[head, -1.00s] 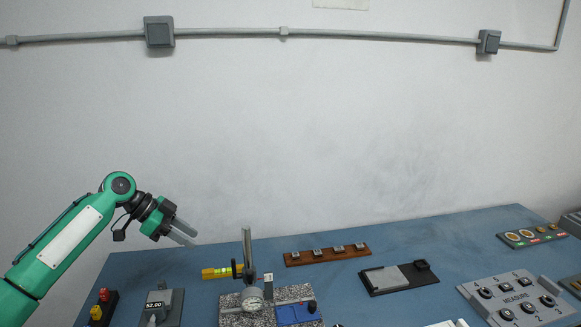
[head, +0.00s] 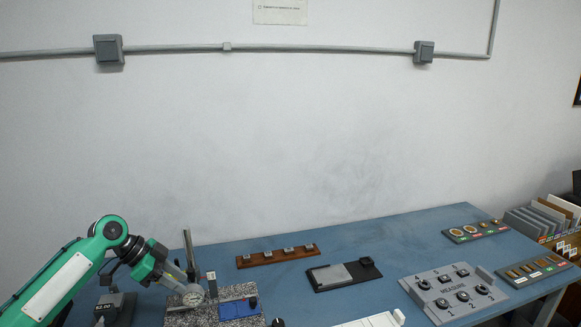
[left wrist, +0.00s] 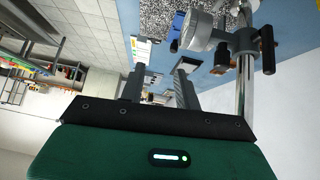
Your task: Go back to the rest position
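My left gripper (head: 187,286) is at the lower left of the head view, and in the picture it overlaps the dial gauge stand. In the left wrist view its two fingers (left wrist: 160,72) are apart with nothing between them. The dial gauge (head: 193,294) and its upright post (head: 189,250) stand on a speckled granite base (head: 208,315). The dial (left wrist: 199,30) and post (left wrist: 246,75) also show close by in the wrist view; I cannot tell the exact clearance. My right gripper is not in view.
A grey readout unit (head: 115,305) stands at the lower left. The air above the table's middle is clear.

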